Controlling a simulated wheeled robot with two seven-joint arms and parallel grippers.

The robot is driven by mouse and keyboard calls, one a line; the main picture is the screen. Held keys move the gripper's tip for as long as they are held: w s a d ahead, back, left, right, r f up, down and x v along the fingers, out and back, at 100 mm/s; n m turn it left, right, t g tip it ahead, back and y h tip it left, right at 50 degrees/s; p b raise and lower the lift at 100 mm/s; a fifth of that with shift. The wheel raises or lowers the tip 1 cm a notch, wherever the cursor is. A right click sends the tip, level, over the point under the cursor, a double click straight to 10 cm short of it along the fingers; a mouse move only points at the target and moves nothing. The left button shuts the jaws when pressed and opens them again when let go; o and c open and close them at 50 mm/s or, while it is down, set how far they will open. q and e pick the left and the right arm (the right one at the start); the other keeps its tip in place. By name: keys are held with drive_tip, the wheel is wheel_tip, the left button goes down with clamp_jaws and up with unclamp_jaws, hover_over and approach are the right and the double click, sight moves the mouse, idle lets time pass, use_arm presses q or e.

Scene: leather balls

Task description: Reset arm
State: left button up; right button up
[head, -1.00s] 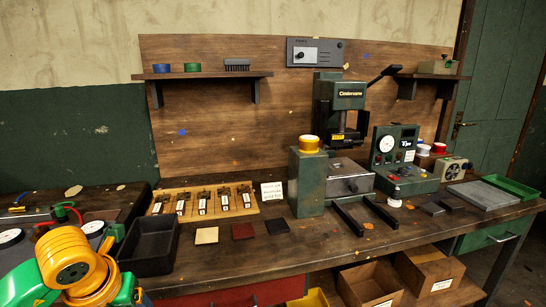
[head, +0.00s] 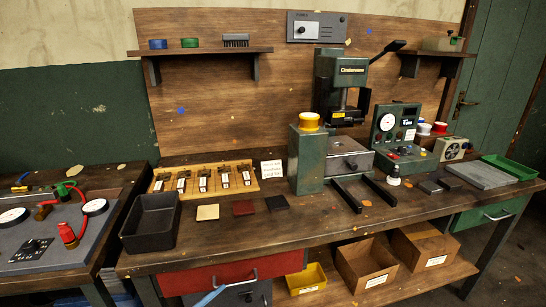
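Neither of my grippers shows in the head view, and no part of my arms is in the picture. The bench (head: 330,232) holds a green press (head: 340,85) with a lever at its upper right. A row of several small metal stamps lies on a wooden board (head: 166,187) at the back left. A black tray (head: 150,222) stands empty at the bench's left end.
A gauge panel (head: 45,245) with red fittings stands on the left table. A green control box (head: 397,135) and a grey plate (head: 478,175) are on the right. Cardboard boxes (head: 366,268) and a yellow bin (head: 306,280) sit below.

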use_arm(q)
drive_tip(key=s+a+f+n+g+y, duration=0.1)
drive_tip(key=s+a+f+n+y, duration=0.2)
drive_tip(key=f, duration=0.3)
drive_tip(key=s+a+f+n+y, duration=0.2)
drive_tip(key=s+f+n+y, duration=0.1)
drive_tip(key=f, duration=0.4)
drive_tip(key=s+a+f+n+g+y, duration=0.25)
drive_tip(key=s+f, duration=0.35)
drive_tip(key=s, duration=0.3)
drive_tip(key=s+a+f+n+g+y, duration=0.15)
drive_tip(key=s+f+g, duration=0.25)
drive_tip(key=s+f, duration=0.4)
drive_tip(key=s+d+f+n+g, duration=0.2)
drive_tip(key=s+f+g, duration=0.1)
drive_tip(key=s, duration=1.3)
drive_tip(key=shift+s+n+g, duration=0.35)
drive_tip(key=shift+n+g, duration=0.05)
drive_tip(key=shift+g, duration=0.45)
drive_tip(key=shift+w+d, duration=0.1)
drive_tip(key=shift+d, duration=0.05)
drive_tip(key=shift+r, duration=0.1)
